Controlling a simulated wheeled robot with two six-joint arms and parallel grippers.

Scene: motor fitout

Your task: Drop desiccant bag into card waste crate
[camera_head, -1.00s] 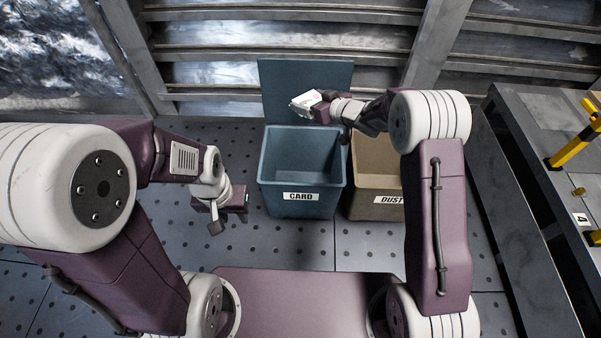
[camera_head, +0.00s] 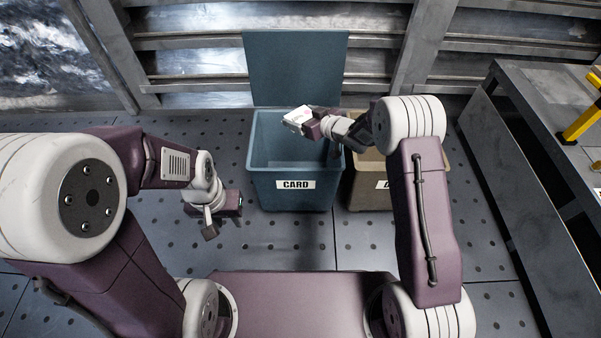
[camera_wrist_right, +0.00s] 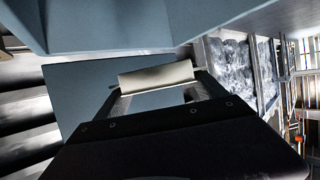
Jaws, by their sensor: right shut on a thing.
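The card waste crate (camera_head: 260,185) is a blue open bin labelled CARD, with a raised lid (camera_head: 295,65) at its back. My right gripper (camera_head: 304,122) is over the crate's opening, shut on the white desiccant bag (camera_head: 294,117). In the right wrist view the bag (camera_wrist_right: 157,75) spans between the two fingers of the gripper (camera_wrist_right: 155,92). My left gripper (camera_head: 222,212) hangs low to the left of the crate, apart from it; its fingers are too small to tell open from shut.
A brown bin (camera_head: 365,190), its label partly hidden by my right arm, stands right of the card crate. A grey bench (camera_head: 530,110) with a yellow frame (camera_head: 582,122) is at the right. Perforated floor (camera_head: 290,240) in front of the crate is clear.

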